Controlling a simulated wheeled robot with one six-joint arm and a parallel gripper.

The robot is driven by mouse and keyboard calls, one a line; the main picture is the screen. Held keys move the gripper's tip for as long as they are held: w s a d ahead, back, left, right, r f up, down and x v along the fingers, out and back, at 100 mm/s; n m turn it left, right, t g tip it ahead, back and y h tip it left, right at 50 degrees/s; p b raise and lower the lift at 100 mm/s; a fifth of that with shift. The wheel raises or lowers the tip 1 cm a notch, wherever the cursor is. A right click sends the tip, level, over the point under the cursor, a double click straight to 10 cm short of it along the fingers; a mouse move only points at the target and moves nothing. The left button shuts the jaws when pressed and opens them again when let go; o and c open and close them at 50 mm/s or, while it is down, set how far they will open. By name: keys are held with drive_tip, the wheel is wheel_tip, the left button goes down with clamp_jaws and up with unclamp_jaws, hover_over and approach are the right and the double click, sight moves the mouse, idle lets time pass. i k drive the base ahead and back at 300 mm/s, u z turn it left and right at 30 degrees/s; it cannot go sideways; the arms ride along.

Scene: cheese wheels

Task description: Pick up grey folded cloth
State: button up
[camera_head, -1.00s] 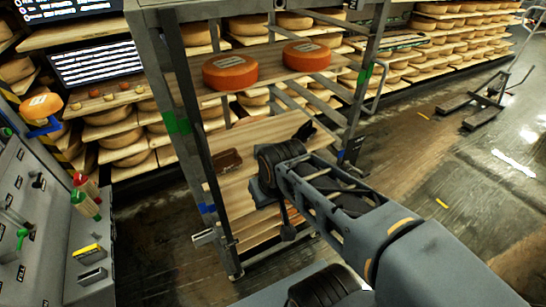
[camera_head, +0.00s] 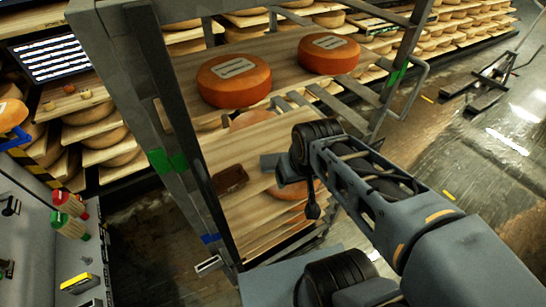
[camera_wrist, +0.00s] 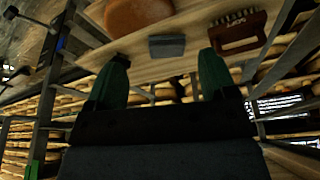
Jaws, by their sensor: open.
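The grey folded cloth (camera_wrist: 167,46) lies flat on a wooden shelf (camera_wrist: 185,62) in the wrist view, between a brown brush (camera_wrist: 238,32) and an orange cheese wheel (camera_wrist: 135,14). My gripper (camera_wrist: 162,76) is open and empty. Its two green fingers point toward the shelf, with the cloth ahead of and between their tips, apart from them. In the head view my arm reaches into the rack beside the brush (camera_head: 230,180).
Two orange cheese wheels (camera_head: 233,80) (camera_head: 329,53) sit on the shelf above. The rack's grey posts (camera_head: 163,130) (camera_head: 402,70) stand on both sides of my arm. A control panel (camera_head: 30,240) is at left. Open floor lies at right (camera_head: 480,170).

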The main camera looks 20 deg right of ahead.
sight(268, 162)
drive_tip(key=k, duration=0.5)
drive_tip(key=z, duration=1.1)
drive_tip(key=i, duration=0.75)
drive_tip(key=u, duration=2.45)
